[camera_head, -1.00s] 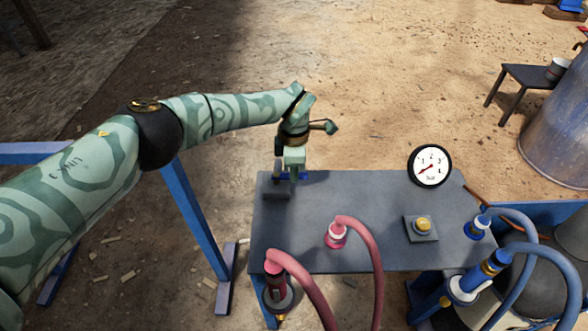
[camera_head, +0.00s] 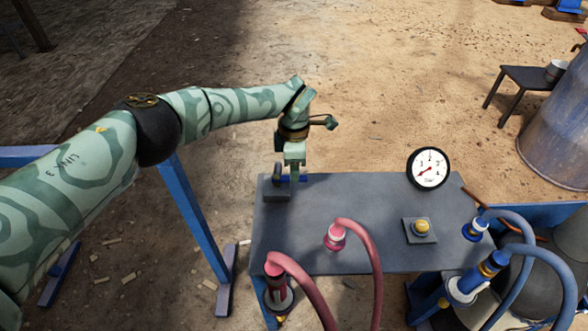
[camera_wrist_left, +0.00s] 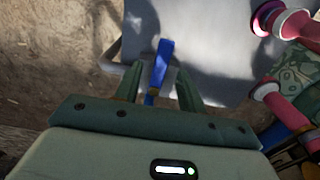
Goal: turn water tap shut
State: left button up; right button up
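The water tap appears to be the small fitting with a blue lever (camera_head: 293,179) at the far left corner of the grey table. A dark grey block (camera_head: 277,195) lies beside it. My left gripper (camera_head: 294,178) points down over this corner and partly hides the lever. In the left wrist view the blue lever (camera_wrist_left: 162,62) stands between the two green fingers of my left gripper (camera_wrist_left: 158,72). The fingers are open, with gaps showing beside the lever. The tap's body is mostly hidden. My right gripper is in neither view.
The grey table (camera_head: 370,205) holds a round pressure gauge (camera_head: 428,168) and a yellow button (camera_head: 422,227). A pink hose (camera_head: 377,265) and a blue hose (camera_head: 518,225) curve at the front and right. A blue frame leg (camera_head: 197,220) stands left.

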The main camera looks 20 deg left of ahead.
pick_arm(q)
notch_tip(320, 180, up, 14)
jog(key=p, duration=0.3)
jog(key=shift+p, duration=0.3)
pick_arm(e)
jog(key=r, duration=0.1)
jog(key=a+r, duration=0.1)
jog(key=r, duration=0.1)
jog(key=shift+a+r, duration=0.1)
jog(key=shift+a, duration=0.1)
